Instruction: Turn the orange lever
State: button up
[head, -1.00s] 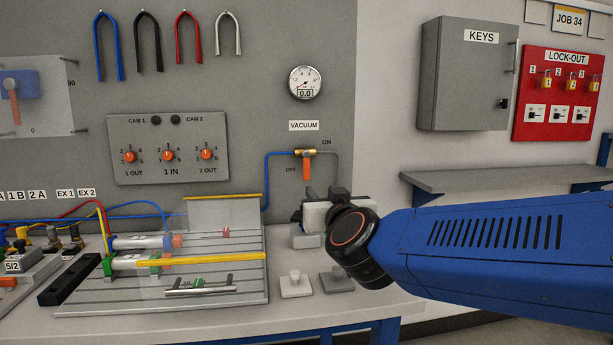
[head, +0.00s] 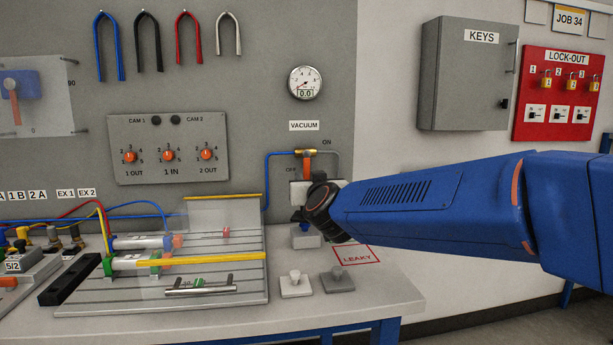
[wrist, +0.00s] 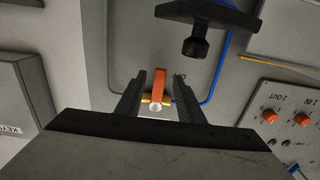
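The orange lever (head: 307,164) hangs straight down from a small yellow valve (head: 305,152) on the grey panel, under the VACUUM label, with OFF at its lower left and ON at its upper right. My gripper (head: 312,189) is just below and in front of it, partly hidden behind my wrist in the head view. In the wrist view, which is upside down, the lever (wrist: 158,85) shows between the two spread fingers of my gripper (wrist: 160,80). The fingers are open, with a gap on both sides of the lever. I cannot tell whether they reach its depth.
A round gauge (head: 305,83) above reads 0.0. A blue tube (head: 267,180) runs left of the valve. A small grey block (head: 306,237) stands on the bench below. A slotted plate with cylinders (head: 210,275) lies left. A red LEAKY outline (head: 357,255) marks the bench.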

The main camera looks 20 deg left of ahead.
aim_at(307, 175)
jog(key=shift+x, duration=2)
grip_shut()
